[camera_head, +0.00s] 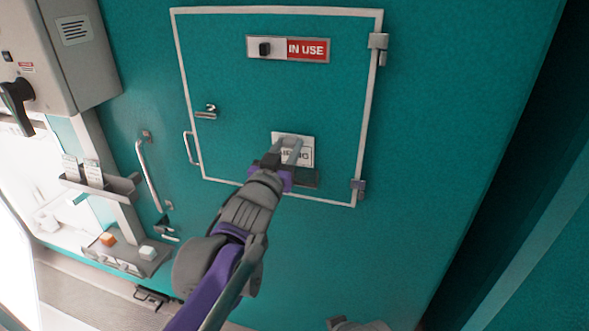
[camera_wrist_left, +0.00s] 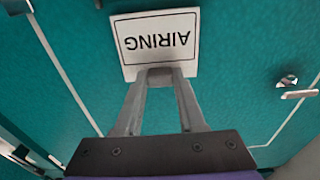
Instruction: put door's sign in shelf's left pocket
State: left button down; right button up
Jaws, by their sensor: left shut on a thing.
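The door's sign (camera_head: 306,150) is a white plate with a black border, in front of the lower part of the teal door (camera_head: 240,110). It reads "AIRING", upside down in the left wrist view (camera_wrist_left: 156,22). A dark holder (camera_head: 306,179) is on the door just below the sign. A grey shelf (camera_head: 112,190) on the left has white cards standing in it; its separate pockets are hard to make out.
A lower grey ledge (camera_head: 128,262) carries an orange block (camera_head: 107,239) and a white block (camera_head: 147,252). A vertical handle (camera_head: 148,172) and a grey cabinet with a black lever (camera_head: 18,98) are on the left. An "IN USE" slider (camera_head: 288,48) is higher on the door.

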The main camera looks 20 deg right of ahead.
pick_arm(q)
jog(key=v, duration=0.9)
jog(key=shift+s+a, duration=0.25)
jog(key=shift+s, duration=0.05)
dwell(1.1)
